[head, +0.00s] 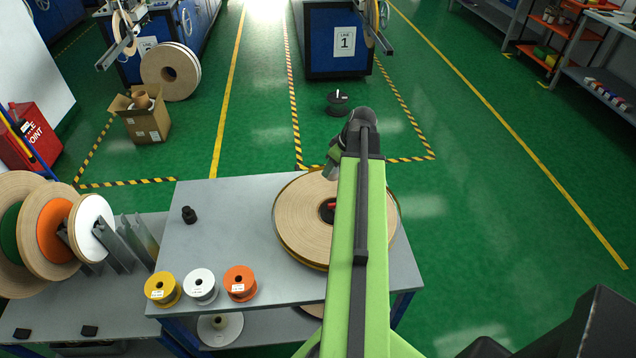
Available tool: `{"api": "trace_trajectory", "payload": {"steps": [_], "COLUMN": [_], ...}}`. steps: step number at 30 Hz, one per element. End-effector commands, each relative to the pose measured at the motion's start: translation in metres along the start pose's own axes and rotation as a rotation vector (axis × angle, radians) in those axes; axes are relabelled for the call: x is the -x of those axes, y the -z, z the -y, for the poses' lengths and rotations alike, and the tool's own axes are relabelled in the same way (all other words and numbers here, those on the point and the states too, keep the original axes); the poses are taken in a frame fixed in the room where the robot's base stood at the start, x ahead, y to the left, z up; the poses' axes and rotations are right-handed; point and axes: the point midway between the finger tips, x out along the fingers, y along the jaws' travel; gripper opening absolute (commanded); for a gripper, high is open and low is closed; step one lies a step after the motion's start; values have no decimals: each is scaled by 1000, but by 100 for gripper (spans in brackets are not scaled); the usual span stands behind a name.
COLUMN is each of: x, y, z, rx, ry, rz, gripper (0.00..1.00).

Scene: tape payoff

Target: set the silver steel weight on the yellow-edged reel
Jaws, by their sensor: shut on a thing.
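The yellow-edged reel (293,225) is a large tan tape reel lying flat on the grey table, with a thin yellow rim. My green arm crosses in front of its right part. A dark hub with a red part (328,210) shows at its centre, partly hidden. My gripper (332,168) is at the far end of the arm, above the reel's far edge, pointing down and left. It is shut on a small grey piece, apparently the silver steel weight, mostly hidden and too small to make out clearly. I cannot tell its exact height above the reel.
A black knobbed weight (189,215) stands on the grey table (225,240). Yellow (163,289), white (200,286) and orange (240,283) spools line its front edge. Large reels (48,230) stand in a rack at left. A black object (337,103) is on the floor beyond.

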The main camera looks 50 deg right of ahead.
Motion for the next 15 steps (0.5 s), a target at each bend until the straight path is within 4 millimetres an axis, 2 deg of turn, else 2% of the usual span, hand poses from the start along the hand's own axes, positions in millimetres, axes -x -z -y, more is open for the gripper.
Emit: {"api": "trace_trajectory", "payload": {"steps": [1,6,10,15], "x": [-21,-52,-60,-61], "y": [8,33,42,43], "z": [-1,2,3,4], "rx": [4,1,-1,-3], "ry": [1,1,-1,-1], "rz": [-1,-1,-1,0], "gripper": [0,0,0,0]}}
